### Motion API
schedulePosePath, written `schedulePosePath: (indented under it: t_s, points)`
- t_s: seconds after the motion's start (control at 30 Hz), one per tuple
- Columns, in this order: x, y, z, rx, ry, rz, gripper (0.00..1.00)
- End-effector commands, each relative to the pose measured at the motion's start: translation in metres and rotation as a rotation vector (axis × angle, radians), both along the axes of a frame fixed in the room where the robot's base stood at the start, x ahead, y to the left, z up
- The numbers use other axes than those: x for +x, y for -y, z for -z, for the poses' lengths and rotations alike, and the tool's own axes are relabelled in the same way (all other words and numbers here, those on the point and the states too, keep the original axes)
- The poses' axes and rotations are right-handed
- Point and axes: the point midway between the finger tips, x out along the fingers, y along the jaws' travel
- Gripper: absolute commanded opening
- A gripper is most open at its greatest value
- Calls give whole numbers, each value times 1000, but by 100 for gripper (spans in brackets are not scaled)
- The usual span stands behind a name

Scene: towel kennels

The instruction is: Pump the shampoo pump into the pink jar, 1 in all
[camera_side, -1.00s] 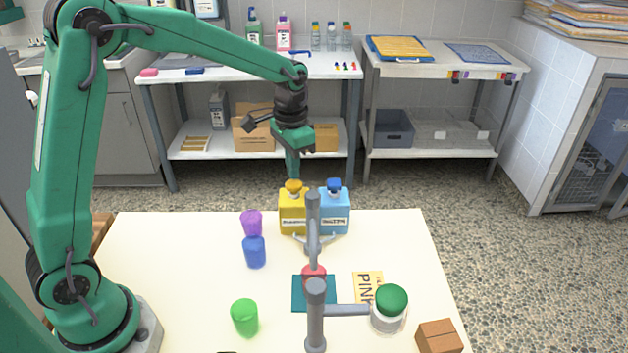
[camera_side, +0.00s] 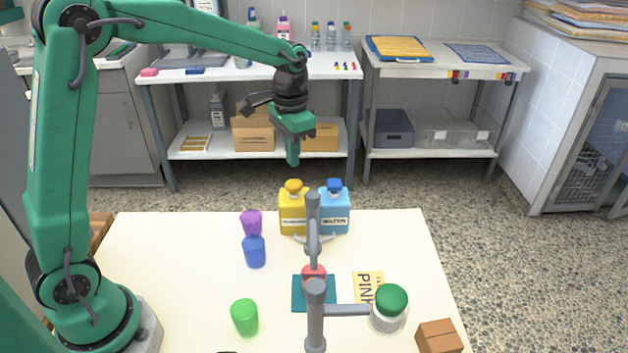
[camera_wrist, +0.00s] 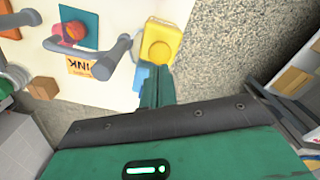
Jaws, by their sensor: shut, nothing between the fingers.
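A yellow pump bottle (camera_side: 292,213) with an orange-yellow pump head (camera_side: 294,186) stands at the table's back edge. A blue pump bottle (camera_side: 335,214) stands right beside it; both labels are too small to read surely. My gripper (camera_side: 293,163) is shut and empty, a little above the yellow pump head and apart from it. In the wrist view, the yellow bottle (camera_wrist: 163,38) is just beyond my fingers (camera_wrist: 157,88). The pinkish-red jar (camera_side: 314,271) is on a teal mat (camera_side: 300,300), partly hidden by a grey post. It also shows in the wrist view (camera_wrist: 73,33).
A grey stand with posts and arms (camera_side: 316,320) rises in front of the jar. A PINK card (camera_side: 368,287), a green-topped jar (camera_side: 390,303) and a brown block (camera_side: 438,337) are right. Purple (camera_side: 251,221), blue (camera_side: 255,252) and green (camera_side: 244,317) cups are left.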

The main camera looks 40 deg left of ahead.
Motion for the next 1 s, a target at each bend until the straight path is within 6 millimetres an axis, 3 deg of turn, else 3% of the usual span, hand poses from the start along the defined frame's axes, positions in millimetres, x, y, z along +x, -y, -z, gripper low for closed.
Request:
schedulePosePath:
  t_s: [0.33, 1.0]
  points:
    - [0, 0, -24, 0, 1, 0, 0]
    - [-10, -1, -36, -1, 23, -11, 0]
